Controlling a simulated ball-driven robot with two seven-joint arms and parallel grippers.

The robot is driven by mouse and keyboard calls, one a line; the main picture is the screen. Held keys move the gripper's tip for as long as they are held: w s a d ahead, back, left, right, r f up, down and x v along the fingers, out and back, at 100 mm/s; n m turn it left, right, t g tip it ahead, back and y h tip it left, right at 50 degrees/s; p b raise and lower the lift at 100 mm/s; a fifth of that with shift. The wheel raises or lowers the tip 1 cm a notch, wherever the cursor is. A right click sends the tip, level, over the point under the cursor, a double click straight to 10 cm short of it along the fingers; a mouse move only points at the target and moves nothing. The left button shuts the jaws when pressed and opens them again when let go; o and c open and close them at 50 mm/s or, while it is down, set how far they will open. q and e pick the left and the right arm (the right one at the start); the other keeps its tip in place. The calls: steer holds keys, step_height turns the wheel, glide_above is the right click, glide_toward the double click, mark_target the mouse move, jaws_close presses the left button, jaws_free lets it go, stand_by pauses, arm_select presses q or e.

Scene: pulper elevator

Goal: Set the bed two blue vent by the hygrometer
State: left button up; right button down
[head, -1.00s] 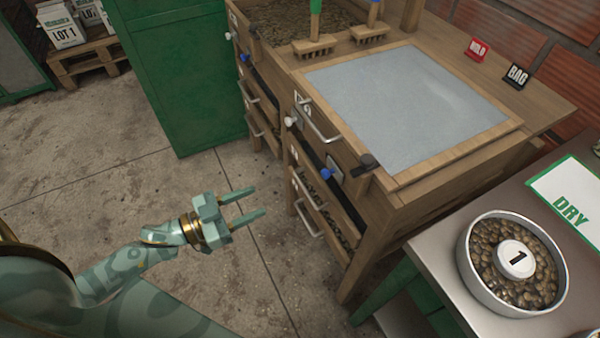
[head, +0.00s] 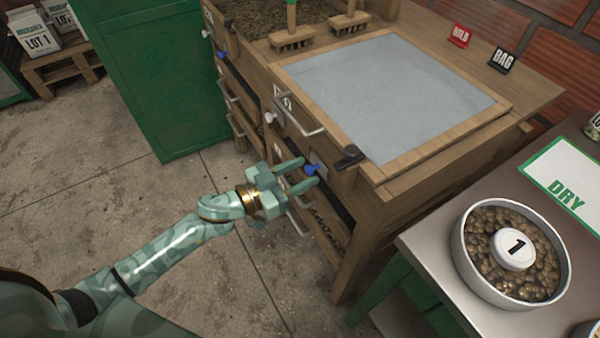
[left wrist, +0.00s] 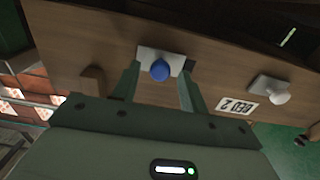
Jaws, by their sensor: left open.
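The blue vent knob (head: 311,169) of bed two sits on a small metal plate on the front of the wooden bed (head: 376,195). In the left wrist view the blue knob (left wrist: 159,70) lies between my finger tips, with the BED 2 label (left wrist: 237,106) to its right. My left gripper (head: 303,176) is open, its two fingers on either side of the knob, not closed on it. A black fitting (head: 349,157) sits at the bed's corner; I cannot tell whether it is the hygrometer. My right gripper is not in view.
A white knob (head: 271,117) and a metal handle (head: 300,122) are on the same front. A steel table (head: 440,240) with a bowl of beans (head: 510,252) and a DRY sign (head: 563,180) stands at right.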

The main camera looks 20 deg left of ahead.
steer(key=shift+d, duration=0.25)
arm_select(q)
jaws_close()
steer(key=shift+w+a+p, duration=0.3)
steer(key=shift+w+a, duration=0.75)
steer(key=shift+a, duration=0.25)
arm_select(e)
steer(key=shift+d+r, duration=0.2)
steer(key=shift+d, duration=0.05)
arm_select(q)
jaws_free()
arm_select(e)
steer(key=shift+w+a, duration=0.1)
